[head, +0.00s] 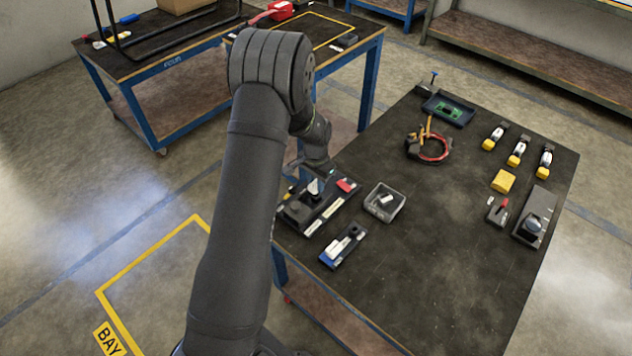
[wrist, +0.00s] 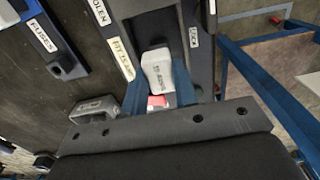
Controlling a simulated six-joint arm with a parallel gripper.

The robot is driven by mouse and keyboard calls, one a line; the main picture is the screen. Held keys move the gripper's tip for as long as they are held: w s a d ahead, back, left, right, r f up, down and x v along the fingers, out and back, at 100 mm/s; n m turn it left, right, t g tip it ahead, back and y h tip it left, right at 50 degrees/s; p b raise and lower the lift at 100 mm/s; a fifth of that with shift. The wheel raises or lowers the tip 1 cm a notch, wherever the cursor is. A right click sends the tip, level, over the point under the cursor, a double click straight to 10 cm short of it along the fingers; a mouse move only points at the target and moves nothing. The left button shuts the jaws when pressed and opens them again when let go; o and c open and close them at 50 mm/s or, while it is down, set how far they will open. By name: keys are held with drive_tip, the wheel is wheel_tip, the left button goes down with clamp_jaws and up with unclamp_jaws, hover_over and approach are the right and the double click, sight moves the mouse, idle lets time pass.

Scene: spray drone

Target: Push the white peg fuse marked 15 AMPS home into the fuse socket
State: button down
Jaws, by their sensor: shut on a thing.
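The white peg fuse (wrist: 157,68) is between the two dark blue fingers of my gripper (wrist: 158,92) in the wrist view. Its printed marking is too blurred to read surely. My gripper is shut on it. In the head view the small white shape (head: 316,186) under my wrist appears to be this fuse, over the dark fixture board (head: 312,222). In the wrist view the dark fixture (wrist: 150,28) lies around and beyond the fuse, with a label starting "FIT 15" (wrist: 122,58) beside it. The socket opening is hidden, so I cannot tell how deep the fuse sits.
A red block (head: 346,185) is at the fixture's right end. A grey bin (head: 384,203) stands to its right, and a fuse rack (head: 343,246) in front. Yellow-ended parts (head: 517,155) and a red-handled device (head: 498,210) are farther right.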

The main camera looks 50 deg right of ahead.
sight(316, 183)
drive_tip(key=shift+f, duration=1.6)
drive_tip(key=c, duration=1.1)
unclamp_jaws()
drive_tip(key=shift+o, duration=0.2)
wheel_tip(316, 183, up, 17)
drive_tip(key=shift+r, duration=0.15)
wheel_tip(316, 183, down, 17)
drive_tip(key=shift+f, duration=0.2)
drive_tip(key=shift+r, duration=0.2)
